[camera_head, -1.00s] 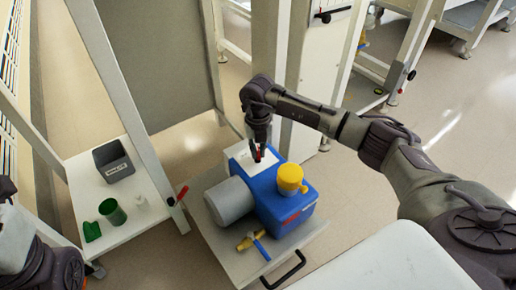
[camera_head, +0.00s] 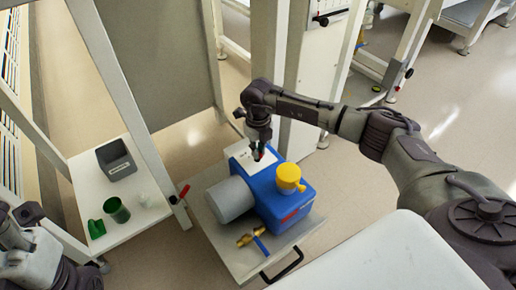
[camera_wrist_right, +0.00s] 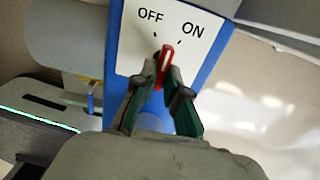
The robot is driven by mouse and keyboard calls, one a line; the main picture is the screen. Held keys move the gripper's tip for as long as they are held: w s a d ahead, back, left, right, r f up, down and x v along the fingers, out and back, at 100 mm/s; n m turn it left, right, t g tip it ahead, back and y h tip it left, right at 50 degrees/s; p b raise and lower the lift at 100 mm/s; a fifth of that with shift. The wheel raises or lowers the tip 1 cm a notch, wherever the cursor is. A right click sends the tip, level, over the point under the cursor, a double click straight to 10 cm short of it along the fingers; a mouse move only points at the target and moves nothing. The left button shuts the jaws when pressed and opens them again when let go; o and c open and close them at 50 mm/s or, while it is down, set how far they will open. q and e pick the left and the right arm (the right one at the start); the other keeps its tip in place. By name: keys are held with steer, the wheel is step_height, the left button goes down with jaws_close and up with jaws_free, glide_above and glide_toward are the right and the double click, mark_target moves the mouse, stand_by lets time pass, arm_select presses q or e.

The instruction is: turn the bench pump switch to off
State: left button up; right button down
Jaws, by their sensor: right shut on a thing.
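The blue bench pump (camera_head: 285,205) has a grey motor and a yellow cap. It sits on a low grey stand. Its white switch plate (camera_head: 243,157) faces up and reads OFF and ON in the right wrist view (camera_wrist_right: 135,45). My right gripper (camera_wrist_right: 162,78) is shut on the knob, one finger on each side. In the head view the right gripper (camera_head: 257,154) comes down from above and hides most of the knob. Only part of my left arm shows at lower left.
A brass valve with a blue lever (camera_head: 251,237) lies at the stand's front, near a black handle (camera_head: 283,265). A white shelf at left holds a dark grey bin (camera_head: 116,160) and a green cup (camera_head: 116,210). A red-tipped lever (camera_head: 181,193) sticks out beside the frame post.

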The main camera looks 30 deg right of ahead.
steer(key=c, duration=1.2)
jaws_free()
steer(key=shift+r, duration=0.1)
step_height(320, 180, up, 12)
